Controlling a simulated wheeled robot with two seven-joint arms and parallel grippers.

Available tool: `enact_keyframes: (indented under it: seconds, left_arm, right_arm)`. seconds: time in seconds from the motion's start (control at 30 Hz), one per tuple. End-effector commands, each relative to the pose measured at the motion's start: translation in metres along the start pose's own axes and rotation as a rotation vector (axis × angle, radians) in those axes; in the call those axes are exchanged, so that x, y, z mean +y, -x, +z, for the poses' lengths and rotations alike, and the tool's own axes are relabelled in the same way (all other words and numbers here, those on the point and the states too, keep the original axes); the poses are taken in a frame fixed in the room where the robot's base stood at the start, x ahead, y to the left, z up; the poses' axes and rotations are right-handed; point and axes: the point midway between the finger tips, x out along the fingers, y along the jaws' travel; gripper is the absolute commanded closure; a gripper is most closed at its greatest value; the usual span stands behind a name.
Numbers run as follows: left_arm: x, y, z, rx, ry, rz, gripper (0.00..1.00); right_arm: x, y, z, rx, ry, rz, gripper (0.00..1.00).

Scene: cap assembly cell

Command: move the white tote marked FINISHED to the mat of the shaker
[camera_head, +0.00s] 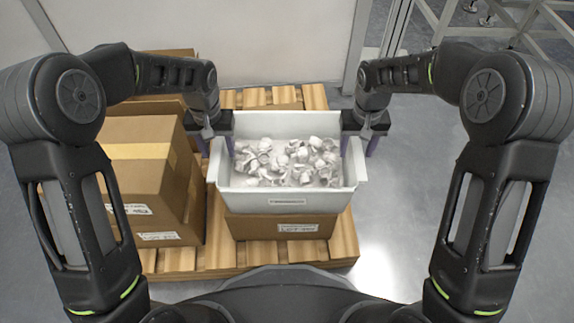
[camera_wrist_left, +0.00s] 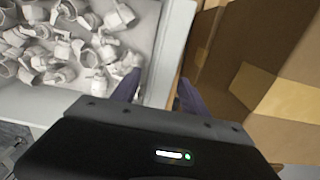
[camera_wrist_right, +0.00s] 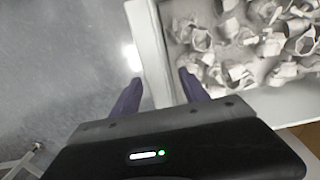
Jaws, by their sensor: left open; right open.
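The white tote (camera_head: 286,196) stands on a cardboard box on the pallet, filled with white cap-like parts (camera_head: 290,162). A small label on its front is too small to read. My left gripper (camera_head: 212,146) is open at the tote's left wall, its fingers on either side of the rim; the wall (camera_wrist_left: 168,50) passes between them in the left wrist view. My right gripper (camera_head: 358,146) is open at the right wall, and its fingers straddle the rim (camera_wrist_right: 155,60) in the right wrist view. I see no shaker or mat.
Cardboard boxes (camera_head: 150,170) stand close on the left of the tote. Another carton (camera_head: 282,226) lies under it. The wooden pallet (camera_head: 235,256) carries them. Grey floor (camera_head: 400,220) is clear on the right. A metal frame (camera_head: 500,22) stands at the back right.

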Motion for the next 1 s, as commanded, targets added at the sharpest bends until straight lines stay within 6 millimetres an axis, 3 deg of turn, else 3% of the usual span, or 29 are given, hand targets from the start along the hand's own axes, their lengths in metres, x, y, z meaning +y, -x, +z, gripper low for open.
enact_keyframes:
  seconds: [0.33, 1.0]
  left_arm:
    - [0.0000, -0.0044, 0.0004, -0.001, 0.000, 0.000, 0.47]
    - [0.0001, -0.0040, 0.0003, -0.001, 0.000, 0.000, 1.00]
  right_arm:
    - [0.0000, -0.0040, 0.0000, 0.000, 0.000, 0.000, 0.47]
    - [-0.0001, -0.0036, 0.0000, 0.001, 0.000, 0.000, 1.00]
